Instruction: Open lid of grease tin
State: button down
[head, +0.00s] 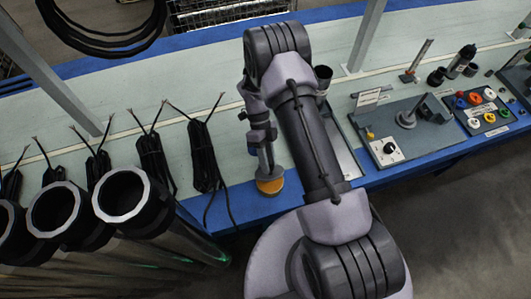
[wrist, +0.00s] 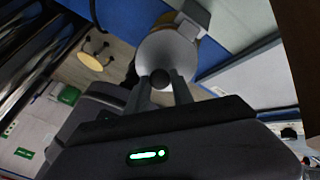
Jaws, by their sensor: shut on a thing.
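The grease tin (head: 270,187) shows as a small orange-yellow round shape near the bench's front edge. My gripper (head: 268,168) reaches down onto it from above. In the wrist view, the two fingertips of my gripper (wrist: 161,84) are shut around the dark middle of a pale grey, round lid (wrist: 165,52). A strip of yellowish tin (wrist: 172,18) shows behind the lid. I cannot tell whether the lid is seated or lifted, as the arm and lid hide the joint.
Several black cable bundles (head: 204,160) lie to the left on the bench. Large metal pump tubes (head: 120,195) stand at the front left. A grey board with a switch box (head: 386,151) and a board with coloured caps (head: 481,108) lie to the right.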

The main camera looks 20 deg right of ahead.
dwell(0.4)
jog(key=c, duration=1.1)
grip_release()
jog(key=shift+w, duration=0.1)
jog(key=p+v, duration=0.4)
jog(key=v, duration=1.3)
jog(key=shift+r, duration=0.15)
jog(key=shift+w, duration=0.1)
jog(key=shift+c, duration=0.4)
